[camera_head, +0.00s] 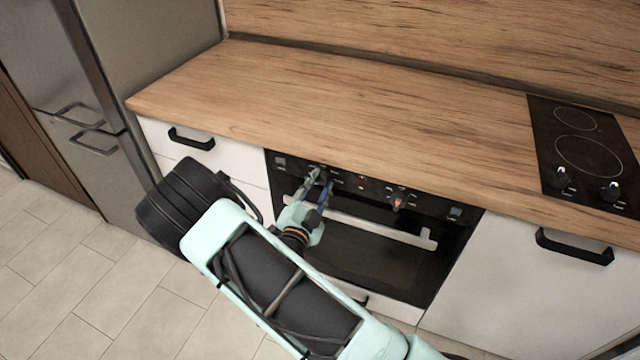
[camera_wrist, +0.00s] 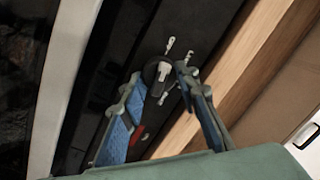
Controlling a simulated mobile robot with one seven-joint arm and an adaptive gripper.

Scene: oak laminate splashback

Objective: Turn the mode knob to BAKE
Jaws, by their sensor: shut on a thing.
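The mode knob (camera_wrist: 161,72) is a dark round knob with a light grey grip bar, on the black oven control panel (camera_wrist: 112,75). Small white marks surround the knob, but I cannot read which is BAKE. In the head view my fingers mostly hide the knob.
A second knob (camera_head: 398,203) with a reddish mark sits further right on the panel. The oven's pale bar handle (camera_head: 390,232) runs just below. The wooden counter (camera_head: 360,120) overhangs above and is clear. A cooktop (camera_head: 583,150) lies at the right.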

